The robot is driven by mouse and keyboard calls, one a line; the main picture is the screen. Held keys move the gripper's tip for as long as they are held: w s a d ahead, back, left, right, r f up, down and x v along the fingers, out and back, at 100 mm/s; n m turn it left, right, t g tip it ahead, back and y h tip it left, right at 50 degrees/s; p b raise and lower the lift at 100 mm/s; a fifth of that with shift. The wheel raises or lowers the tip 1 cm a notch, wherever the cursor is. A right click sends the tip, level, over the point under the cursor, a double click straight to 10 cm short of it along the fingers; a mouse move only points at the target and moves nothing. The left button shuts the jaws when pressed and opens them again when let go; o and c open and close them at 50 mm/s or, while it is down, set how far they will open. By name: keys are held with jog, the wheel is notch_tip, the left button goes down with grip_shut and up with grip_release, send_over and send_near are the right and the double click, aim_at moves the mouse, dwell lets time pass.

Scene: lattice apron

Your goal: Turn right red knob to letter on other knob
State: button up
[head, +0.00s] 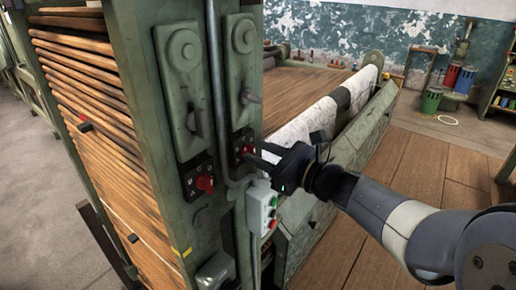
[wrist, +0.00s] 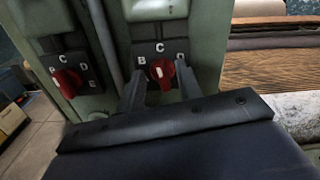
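The right red knob (head: 246,150) sits on a black plate on the green machine frame. In the wrist view this knob (wrist: 162,74) has B, C and D around it; its pale mark seems to face up, roughly towards C. My gripper (wrist: 160,88) is open, with one finger on each side of the knob; whether the right finger touches it I cannot tell. In the head view my gripper (head: 258,155) reaches it from the right.
A grey conduit (head: 221,100) runs between the knob plates. A pale switch box (head: 261,207) with buttons is just below my gripper. Levers (head: 193,122) hang above the knobs. A cloth-covered roller (head: 320,115) lies behind my arm. Wooden floor is free at right.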

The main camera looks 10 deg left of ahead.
jog(key=shift+w+a, duration=0.25)
jog(key=shift+a, duration=0.4)
jog(key=shift+c, duration=0.4)
grip_shut()
